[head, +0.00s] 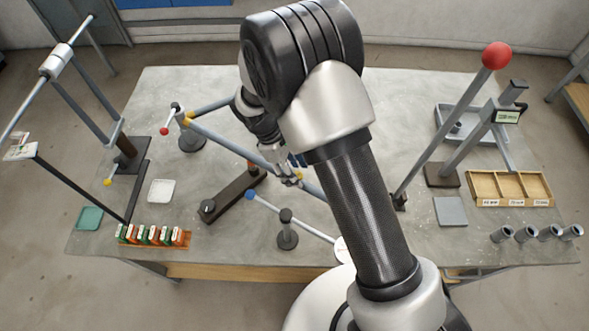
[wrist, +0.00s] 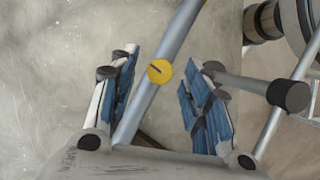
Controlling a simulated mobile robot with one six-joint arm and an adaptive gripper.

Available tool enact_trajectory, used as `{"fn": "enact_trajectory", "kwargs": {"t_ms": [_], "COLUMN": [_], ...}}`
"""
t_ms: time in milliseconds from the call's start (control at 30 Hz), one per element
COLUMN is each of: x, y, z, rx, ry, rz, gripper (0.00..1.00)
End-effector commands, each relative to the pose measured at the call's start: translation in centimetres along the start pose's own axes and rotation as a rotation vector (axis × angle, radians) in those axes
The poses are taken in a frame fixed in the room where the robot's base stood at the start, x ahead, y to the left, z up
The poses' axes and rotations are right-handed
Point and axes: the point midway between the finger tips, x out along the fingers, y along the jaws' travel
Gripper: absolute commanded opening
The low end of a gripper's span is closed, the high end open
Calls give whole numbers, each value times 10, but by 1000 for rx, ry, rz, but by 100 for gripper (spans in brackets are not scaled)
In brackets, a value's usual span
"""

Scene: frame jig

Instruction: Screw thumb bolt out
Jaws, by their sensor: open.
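A yellow round thumb bolt head (wrist: 160,71) with a dark slot-like mark sits on a grey tube (wrist: 178,45) in the wrist view. My gripper (wrist: 165,78) is open, with one blue-padded finger on each side of the bolt head and gaps between; no finger seems to touch it. In the head view my gripper (head: 288,172) is over the long grey-blue tube (head: 240,149). A bit of yellow (head: 299,174) shows beside the fingers there. The bolt's threaded part is hidden.
A dark base bar (head: 234,195) lies under the tube. A tall red-ball rod (head: 445,120) leans at the right. The table's front left holds coloured blocks (head: 152,235).

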Motion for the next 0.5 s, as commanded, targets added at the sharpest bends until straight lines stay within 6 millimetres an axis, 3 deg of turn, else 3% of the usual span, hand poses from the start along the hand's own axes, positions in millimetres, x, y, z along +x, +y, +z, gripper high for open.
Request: {"fn": "enact_trajectory", "kwargs": {"t_ms": [167, 500], "x": [-18, -89], "y": [1, 0], "z": [-1, -1], "rx": [0, 0], "ry": [3, 3], "rz": [4, 2], "gripper": [44, 44]}}
